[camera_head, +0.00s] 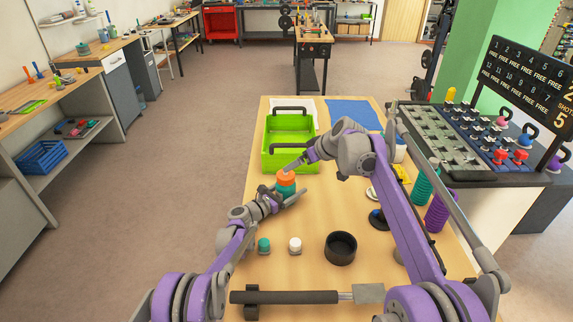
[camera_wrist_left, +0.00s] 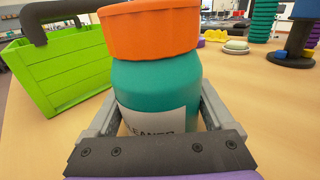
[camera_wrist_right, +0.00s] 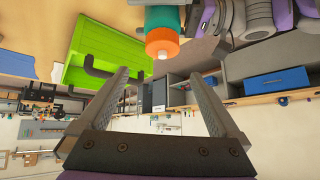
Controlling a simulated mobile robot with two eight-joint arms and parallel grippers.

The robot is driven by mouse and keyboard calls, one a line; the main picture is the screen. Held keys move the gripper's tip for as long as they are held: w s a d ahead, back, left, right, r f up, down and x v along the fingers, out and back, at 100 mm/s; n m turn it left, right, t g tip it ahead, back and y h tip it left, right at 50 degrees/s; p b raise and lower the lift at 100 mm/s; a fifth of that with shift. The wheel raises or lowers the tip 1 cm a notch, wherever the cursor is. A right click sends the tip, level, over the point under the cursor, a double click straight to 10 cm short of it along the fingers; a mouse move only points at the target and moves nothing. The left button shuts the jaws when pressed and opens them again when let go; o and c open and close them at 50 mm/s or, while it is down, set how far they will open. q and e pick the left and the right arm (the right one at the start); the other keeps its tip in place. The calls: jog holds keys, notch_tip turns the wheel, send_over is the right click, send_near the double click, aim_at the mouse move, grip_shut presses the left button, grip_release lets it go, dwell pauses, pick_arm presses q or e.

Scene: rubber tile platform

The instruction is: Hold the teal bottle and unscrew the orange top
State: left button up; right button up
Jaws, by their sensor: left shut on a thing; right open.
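The teal bottle (camera_head: 286,188) with its orange top (camera_head: 286,177) stands upright near the middle of the wooden table. My left gripper (camera_head: 289,193) is shut on the bottle's body from the near side. In the left wrist view the bottle (camera_wrist_left: 157,88) sits between both fingers, with part of a white label showing, and the orange top (camera_wrist_left: 150,32) is on it. My right gripper (camera_wrist_right: 165,85) is open and empty, close to the orange top (camera_wrist_right: 162,42) but apart from it. In the head view the right arm's wrist hides part of its fingers.
A green crate (camera_head: 290,160) with dark handles stands just behind the bottle. A dark bar (camera_head: 290,297) lies along the near edge.

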aim_at(285, 175)
jog(key=a+h, duration=0.1)
jog(key=w+a+f+m+h, duration=0.1)
jog(key=w+a+m, duration=0.1)
jog(key=shift+w+a+f+g+h, duration=0.1)
jog(key=shift+w+f+g+h, duration=0.2)
jog(key=shift+h, duration=0.1)
jog(key=shift+w+a+m+h, duration=0.3)
jog(key=shift+a+m+h, duration=0.25)
jog(key=shift+m, duration=0.35)
notch_tip(285, 175, down, 4)
jog(key=shift+r, duration=0.1)
jog(key=shift+a+r+m+h, duration=0.1)
jog(key=shift+m+h, duration=0.25)
jog(key=shift+m, duration=0.25)
jog(key=m+h, duration=0.2)
jog(key=m, duration=0.1)
jog(key=shift+a+m, duration=0.2)
jog(key=shift+m, duration=0.1)
jog(key=shift+f, duration=1.2)
jog(key=shift+r, duration=0.15)
